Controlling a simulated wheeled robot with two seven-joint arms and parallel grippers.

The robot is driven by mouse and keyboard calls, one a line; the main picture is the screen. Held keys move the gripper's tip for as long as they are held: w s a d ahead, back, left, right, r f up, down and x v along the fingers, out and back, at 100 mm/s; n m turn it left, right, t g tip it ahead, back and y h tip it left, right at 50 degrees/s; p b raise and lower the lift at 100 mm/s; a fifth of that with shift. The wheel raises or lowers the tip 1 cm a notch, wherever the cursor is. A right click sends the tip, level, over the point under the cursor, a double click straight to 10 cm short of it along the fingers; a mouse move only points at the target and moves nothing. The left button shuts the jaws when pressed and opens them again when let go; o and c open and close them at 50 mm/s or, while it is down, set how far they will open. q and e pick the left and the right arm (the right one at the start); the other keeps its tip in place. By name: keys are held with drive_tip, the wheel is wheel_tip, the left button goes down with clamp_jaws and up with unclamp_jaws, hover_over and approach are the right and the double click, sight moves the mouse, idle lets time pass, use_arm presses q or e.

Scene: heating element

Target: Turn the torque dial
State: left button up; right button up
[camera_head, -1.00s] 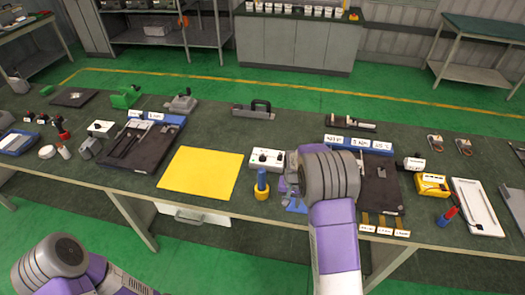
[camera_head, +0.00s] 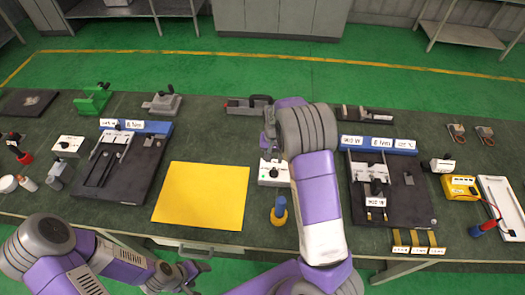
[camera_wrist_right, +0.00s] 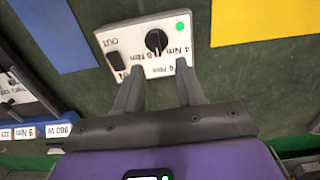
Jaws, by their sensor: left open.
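The torque dial (camera_wrist_right: 156,40) is a round black knob with a white pointer line on a white control box (camera_head: 273,172), marked with Nm values. In the right wrist view the box also has a black switch (camera_wrist_right: 117,61) and a lit green dot (camera_wrist_right: 180,25). My right gripper (camera_wrist_right: 159,75) is open and empty; its two fingertips straddle the box's near edge in the picture, below the dial and apart from it. In the head view my right arm hides part of the box. My left gripper (camera_head: 192,272) is open and empty before the table's front edge.
A yellow sheet (camera_head: 201,196) lies left of the box, and a blue-and-yellow upright tool (camera_head: 279,212) stands in front of it. Dark fixture boards (camera_head: 395,185) stand right and left. Another white box (camera_head: 68,146) sits far left.

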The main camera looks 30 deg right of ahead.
sight(274, 171)
drive_tip(key=shift+s+f, duration=0.35)
drive_tip(key=shift+f, duration=0.25)
drive_tip(key=shift+s+f, duration=0.35)
drive_tip(key=shift+f, duration=0.25)
drive_tip(key=shift+w+f, duration=0.15)
drive_tip(key=shift+f, duration=2.1)
clamp_jaws()
